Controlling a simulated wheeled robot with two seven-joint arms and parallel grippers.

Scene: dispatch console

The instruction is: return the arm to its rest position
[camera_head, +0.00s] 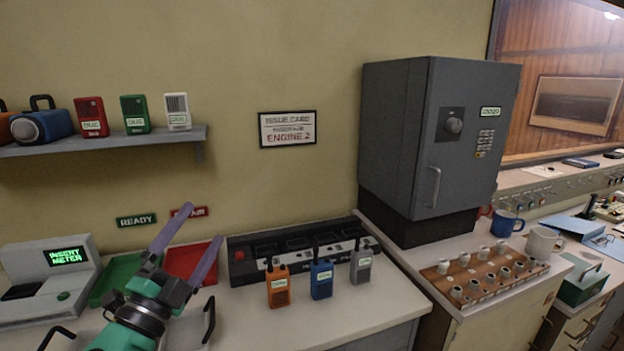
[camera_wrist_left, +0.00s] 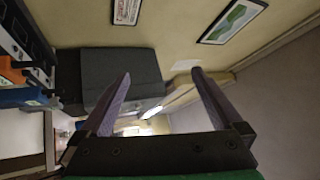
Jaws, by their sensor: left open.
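My left gripper (camera_head: 188,245) is at the lower left of the head view, raised in front of the counter over the area of the green and red trays. Its two purple fingers are spread apart with nothing between them. The open fingers also show in the left wrist view (camera_wrist_left: 160,95), with only distant wall and furniture seen between them. My right arm and gripper do not show in either view.
A meter box (camera_head: 48,285) stands left, beside a green tray (camera_head: 118,272) and a red tray (camera_head: 185,262). Orange (camera_head: 278,288), blue (camera_head: 321,280) and grey (camera_head: 361,265) radios stand before a black charger (camera_head: 240,270). A grey locker (camera_head: 405,140) stands right. A shelf (camera_head: 90,145) hangs above.

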